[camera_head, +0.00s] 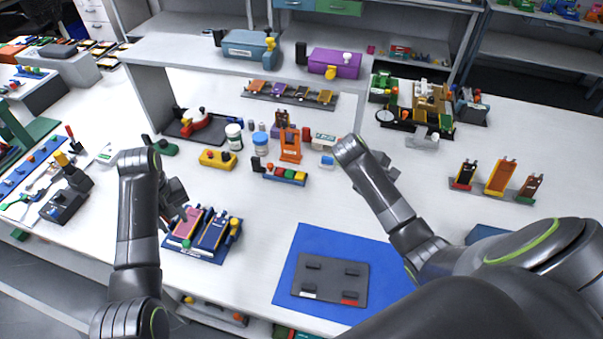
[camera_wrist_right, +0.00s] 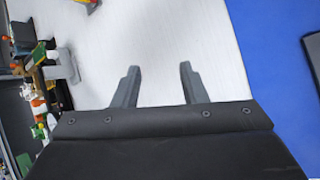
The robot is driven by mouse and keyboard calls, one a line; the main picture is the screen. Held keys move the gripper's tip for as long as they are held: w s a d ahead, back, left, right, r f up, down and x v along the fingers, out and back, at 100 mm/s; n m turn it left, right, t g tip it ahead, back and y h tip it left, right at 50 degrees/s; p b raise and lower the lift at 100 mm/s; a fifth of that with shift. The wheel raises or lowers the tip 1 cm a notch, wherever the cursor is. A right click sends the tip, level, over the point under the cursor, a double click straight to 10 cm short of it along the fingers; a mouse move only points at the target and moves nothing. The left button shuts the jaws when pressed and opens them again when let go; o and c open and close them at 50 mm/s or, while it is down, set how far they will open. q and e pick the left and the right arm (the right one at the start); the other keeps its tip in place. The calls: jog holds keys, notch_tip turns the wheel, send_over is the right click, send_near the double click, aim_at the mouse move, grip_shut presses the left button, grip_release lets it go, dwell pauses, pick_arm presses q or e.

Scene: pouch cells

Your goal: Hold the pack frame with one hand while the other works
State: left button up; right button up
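A dark grey plate with several black raised pads, which looks like the pack frame (camera_head: 331,279), lies flat on a blue mat (camera_head: 291,258) at the front middle in the head view. A blue rack (camera_head: 196,254) to its left holds flat cells, one pink (camera_head: 187,226) and one dark blue (camera_head: 213,233). My left gripper (camera_head: 179,206) is just above the rack's back left side; its fingers are small and dark, so its opening is unclear. My right gripper (camera_wrist_right: 160,68) has its fingers apart and empty over bare white table; in the head view my arm mostly hides it.
Several coloured fixtures, jars (camera_head: 234,136) and an orange stand (camera_head: 290,145) fill the middle of the table. Three upright holders (camera_head: 499,178) stand at the right. The white table between the stand and the blue mat is clear.

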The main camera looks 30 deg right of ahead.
jog(key=w+a+r+n+t+y, duration=0.1)
jog(key=w+a+n+y, duration=0.3)
jog(key=a, duration=0.6)
jog(key=w+a+n+t, duration=0.1)
jog(key=w+a+n, duration=0.1)
jog(key=w+a, duration=0.5)
jog(key=n+y, duration=0.3)
jog(key=n, duration=0.4)
send_near(235, 222)
notch_tip(235, 222, down, 11)
jog(key=shift+f, duration=0.1)
jog(key=shift+s, duration=0.1)
grip_shut()
